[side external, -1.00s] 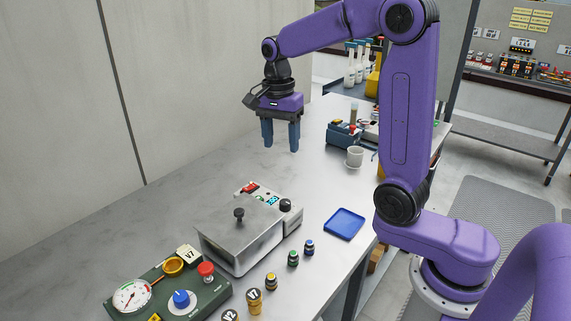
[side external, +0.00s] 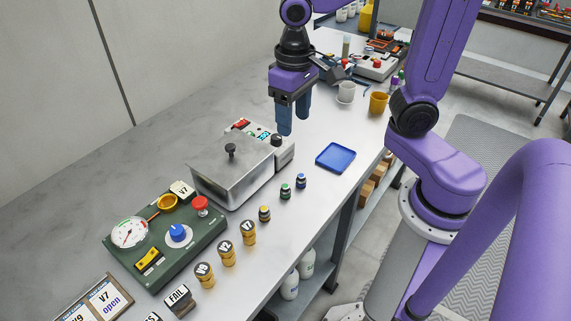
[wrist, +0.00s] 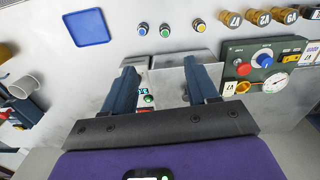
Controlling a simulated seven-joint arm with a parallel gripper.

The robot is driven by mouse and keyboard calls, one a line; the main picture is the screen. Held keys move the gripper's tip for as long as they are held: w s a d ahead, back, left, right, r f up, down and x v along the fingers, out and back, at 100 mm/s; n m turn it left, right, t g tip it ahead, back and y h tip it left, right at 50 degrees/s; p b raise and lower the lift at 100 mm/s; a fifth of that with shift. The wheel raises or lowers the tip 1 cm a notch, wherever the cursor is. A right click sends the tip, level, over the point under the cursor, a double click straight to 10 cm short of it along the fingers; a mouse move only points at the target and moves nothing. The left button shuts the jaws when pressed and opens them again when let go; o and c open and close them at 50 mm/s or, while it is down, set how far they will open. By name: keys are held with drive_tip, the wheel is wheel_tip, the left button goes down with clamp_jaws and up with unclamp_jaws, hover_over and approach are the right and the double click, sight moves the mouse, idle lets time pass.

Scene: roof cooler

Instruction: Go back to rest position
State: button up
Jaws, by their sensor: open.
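My gripper (side external: 294,120) is purple with two dark blue fingers pointing down. It hangs above the bench, near the back right end of a grey metal box with a black-knobbed lid (side external: 231,160). The fingers are apart and nothing is between them. In the wrist view my gripper (wrist: 158,85) also shows open and empty, with the box partly hidden behind the fingers.
A blue tray (side external: 336,158) lies right of the box. Small capped vials (side external: 285,191) and brass cylinders (side external: 248,232) line the bench front. A green gauge panel (side external: 165,240) stands left. White (side external: 346,92) and yellow (side external: 378,102) cups stand behind.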

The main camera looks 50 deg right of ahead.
drive_tip(key=s+d+f+n, duration=0.1)
drive_tip(key=s+f+n, duration=0.2)
drive_tip(key=s+n, duration=0.9)
drive_tip(key=s, duration=0.2)
drive_tip(key=shift+s+d, duration=0.25)
drive_tip(key=shift+s, duration=0.1)
idle(0.7)
